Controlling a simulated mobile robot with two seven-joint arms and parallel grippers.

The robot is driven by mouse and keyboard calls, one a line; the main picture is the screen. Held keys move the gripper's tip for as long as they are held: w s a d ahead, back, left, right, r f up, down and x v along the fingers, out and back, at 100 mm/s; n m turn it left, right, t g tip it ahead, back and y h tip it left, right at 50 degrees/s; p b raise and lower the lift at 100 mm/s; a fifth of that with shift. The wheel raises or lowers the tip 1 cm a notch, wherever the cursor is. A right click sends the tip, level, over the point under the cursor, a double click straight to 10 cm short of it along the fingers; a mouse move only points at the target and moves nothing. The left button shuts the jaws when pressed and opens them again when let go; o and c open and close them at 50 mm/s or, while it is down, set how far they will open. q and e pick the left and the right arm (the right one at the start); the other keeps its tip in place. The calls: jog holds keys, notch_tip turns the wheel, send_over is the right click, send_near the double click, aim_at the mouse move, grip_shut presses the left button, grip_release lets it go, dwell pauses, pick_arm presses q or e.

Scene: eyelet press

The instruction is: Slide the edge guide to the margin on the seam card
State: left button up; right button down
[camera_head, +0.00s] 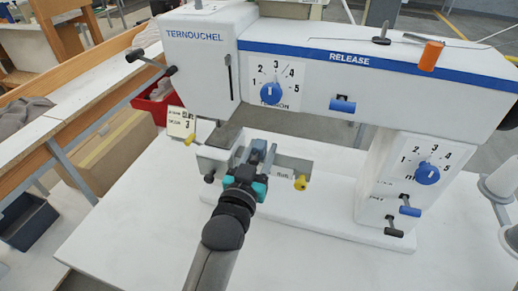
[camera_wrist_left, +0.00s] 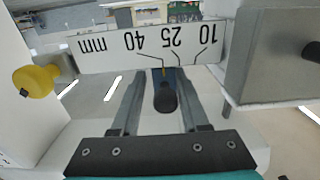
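The edge guide shows in the left wrist view as a dark rounded knob (camera_wrist_left: 165,97) with a small orange pointer at a white scale plate (camera_wrist_left: 110,50). The plate appears upside down, marked mm, 40, 25 and 10. The pointer is close to the end of the line from 40. My left gripper (camera_wrist_left: 165,78) has its fingers on either side of the knob; whether they touch the guide is unclear. In the head view my left gripper (camera_head: 257,153) covers most of the guide. The seam card (camera_head: 181,123) stands left of it, its small print mostly unreadable. My right gripper is out of view.
The white press (camera_head: 310,110) has its head above my left gripper and a column at right. A yellow knob (camera_head: 300,183) sits right of my gripper, and a grey block (camera_wrist_left: 275,50) is close at right in the wrist view. The table front (camera_head: 130,235) is clear.

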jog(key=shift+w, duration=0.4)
